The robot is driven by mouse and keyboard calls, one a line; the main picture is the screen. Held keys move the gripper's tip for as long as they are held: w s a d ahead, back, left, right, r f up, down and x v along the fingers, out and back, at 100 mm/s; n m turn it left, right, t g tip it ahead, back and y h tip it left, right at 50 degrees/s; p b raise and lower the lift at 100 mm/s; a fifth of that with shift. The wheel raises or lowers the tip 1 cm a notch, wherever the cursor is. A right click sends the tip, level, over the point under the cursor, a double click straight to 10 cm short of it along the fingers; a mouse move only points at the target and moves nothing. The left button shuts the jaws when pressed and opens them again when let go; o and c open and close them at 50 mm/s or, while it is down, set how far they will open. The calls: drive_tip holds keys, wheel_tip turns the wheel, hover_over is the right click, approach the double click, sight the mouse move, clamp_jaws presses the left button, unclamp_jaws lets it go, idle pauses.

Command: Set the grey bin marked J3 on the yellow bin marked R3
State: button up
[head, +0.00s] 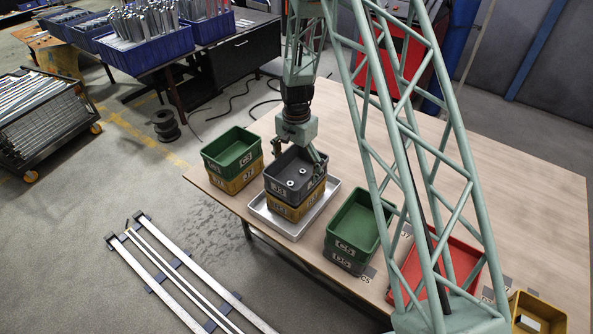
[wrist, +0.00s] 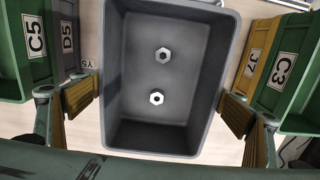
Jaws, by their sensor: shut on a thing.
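The grey bin marked J3 (head: 296,172) sits level and lined up right over a yellow bin (head: 296,208), with no clear gap between them. The yellow bin's label is too small to read surely. In the wrist view the grey bin (wrist: 170,95) holds two hex nuts (wrist: 163,55) and hides the yellow bin. My gripper (head: 300,160) is shut on the grey bin, one finger at each side; it also shows in the wrist view (wrist: 160,104).
The yellow bin stands in a silver tray (head: 258,209). A green bin (head: 231,148) on a yellow one stands left; a green bin (head: 355,224) on a grey one stands right. Red bin (head: 462,262) and another yellow bin (head: 540,312) lie farther right. The table's back (head: 500,190) is clear.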

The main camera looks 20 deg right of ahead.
sight(297, 179)
drive_tip(key=shift+f, duration=0.4)
drive_tip(key=shift+f+b, duration=0.5)
drive_tip(key=shift+f, duration=0.1)
drive_tip(key=o, duration=0.8)
drive_tip(key=shift+r, duration=0.1)
drive_tip(key=shift+r+p, duration=0.65)
wheel_tip(297, 179, up, 12)
drive_tip(key=shift+f, duration=0.15)
idle(0.5)
